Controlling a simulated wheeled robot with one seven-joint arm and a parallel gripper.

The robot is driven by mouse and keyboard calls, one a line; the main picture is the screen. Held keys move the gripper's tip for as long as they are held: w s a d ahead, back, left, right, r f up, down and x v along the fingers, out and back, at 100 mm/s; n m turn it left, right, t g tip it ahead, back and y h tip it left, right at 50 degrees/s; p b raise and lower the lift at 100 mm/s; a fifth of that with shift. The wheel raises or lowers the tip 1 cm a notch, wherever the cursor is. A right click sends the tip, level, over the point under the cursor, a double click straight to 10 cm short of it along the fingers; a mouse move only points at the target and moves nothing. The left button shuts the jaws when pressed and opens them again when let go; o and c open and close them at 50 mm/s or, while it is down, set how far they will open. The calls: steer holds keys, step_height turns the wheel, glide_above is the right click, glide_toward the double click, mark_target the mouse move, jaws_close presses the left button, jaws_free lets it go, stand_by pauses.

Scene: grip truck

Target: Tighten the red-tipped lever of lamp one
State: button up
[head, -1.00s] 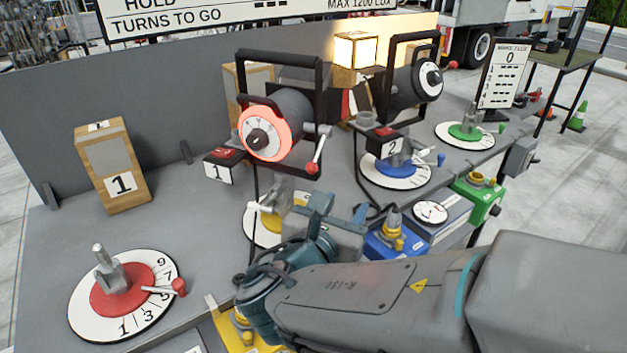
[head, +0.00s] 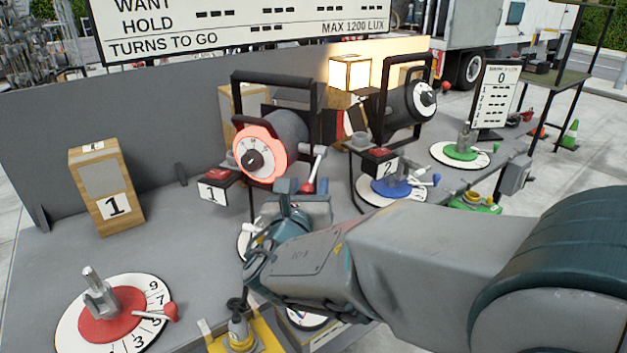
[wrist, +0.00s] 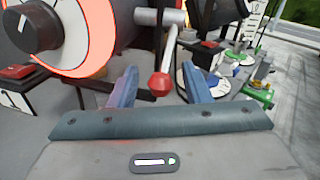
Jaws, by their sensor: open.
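Lamp one (head: 285,135) is a black-framed lamp with a glowing red-rimmed dial, above a red-topped box marked 1. Its grey red-tipped lever (head: 318,160) hangs down at the lamp's right side. In the wrist view, the lever's red tip (wrist: 160,84) lies between my two blue fingers, with space on both sides. My gripper (head: 303,190) is open, just below the lever in the head view; it also shows in the wrist view (wrist: 160,78). I cannot tell whether the fingers reach the lever in depth. The lever's lower end is partly hidden in the head view.
Lamp two (head: 408,100) stands to the right, over a blue dial base (head: 392,188). A red dial base (head: 112,312) with another red-knobbed lever lies at front left. A wooden box marked 1 (head: 108,185) stands behind it. The table between them is clear.

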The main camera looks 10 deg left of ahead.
steer(key=shift+w, duration=0.75)
jaws_close()
steer(key=shift+s+r, duration=0.1)
steer(key=shift+r, duration=0.05)
